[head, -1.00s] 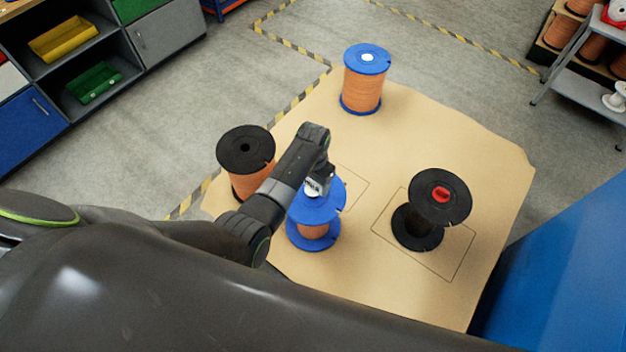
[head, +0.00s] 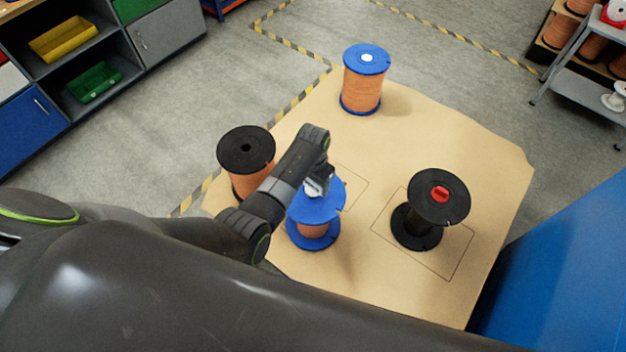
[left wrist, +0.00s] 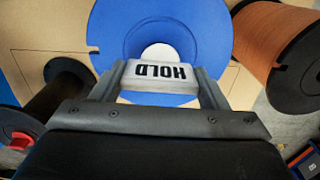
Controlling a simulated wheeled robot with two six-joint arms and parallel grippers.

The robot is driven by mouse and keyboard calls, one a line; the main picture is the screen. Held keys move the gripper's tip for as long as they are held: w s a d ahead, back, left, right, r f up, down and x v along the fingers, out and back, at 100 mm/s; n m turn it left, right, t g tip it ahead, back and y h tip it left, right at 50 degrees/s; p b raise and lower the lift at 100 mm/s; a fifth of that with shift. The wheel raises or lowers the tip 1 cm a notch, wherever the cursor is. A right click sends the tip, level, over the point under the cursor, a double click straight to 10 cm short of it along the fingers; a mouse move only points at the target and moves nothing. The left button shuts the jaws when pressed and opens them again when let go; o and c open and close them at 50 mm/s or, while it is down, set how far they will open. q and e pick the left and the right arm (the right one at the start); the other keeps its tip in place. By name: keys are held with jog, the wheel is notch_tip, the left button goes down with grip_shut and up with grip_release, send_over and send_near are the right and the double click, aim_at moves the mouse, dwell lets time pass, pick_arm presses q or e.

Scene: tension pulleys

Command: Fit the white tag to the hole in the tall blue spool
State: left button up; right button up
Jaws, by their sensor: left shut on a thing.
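My left gripper (head: 318,184) is shut on a white tag (left wrist: 160,76) marked HOLD. It is over the top flange of the near, shorter blue spool (head: 313,211). In the left wrist view that blue flange (left wrist: 205,30) lies behind the tag, with a white round patch (left wrist: 158,52) at its middle. I cannot tell whether that patch is part of the tag or the spool's hub, or whether the tag touches the spool. The tall blue spool (head: 364,85), wound with orange, stands at the back with a white spot at its top centre. My right gripper is not in view.
A black-flanged orange spool (head: 246,155) stands left of my left gripper. A black spool (head: 417,226) with a red tag (head: 439,194) stands in an outlined square at right. The tabletop (head: 440,125) is clear between the tall blue spool and the black spool.

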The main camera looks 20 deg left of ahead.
pick_arm(q)
jog(key=shift+p, duration=0.3)
dwell(0.4)
jog(key=shift+f, duration=0.25)
jog(key=shift+f+b, duration=0.8)
jog(key=shift+f, duration=0.1)
dwell(0.5)
jog(key=o, duration=1)
jog(key=shift+f, duration=0.1)
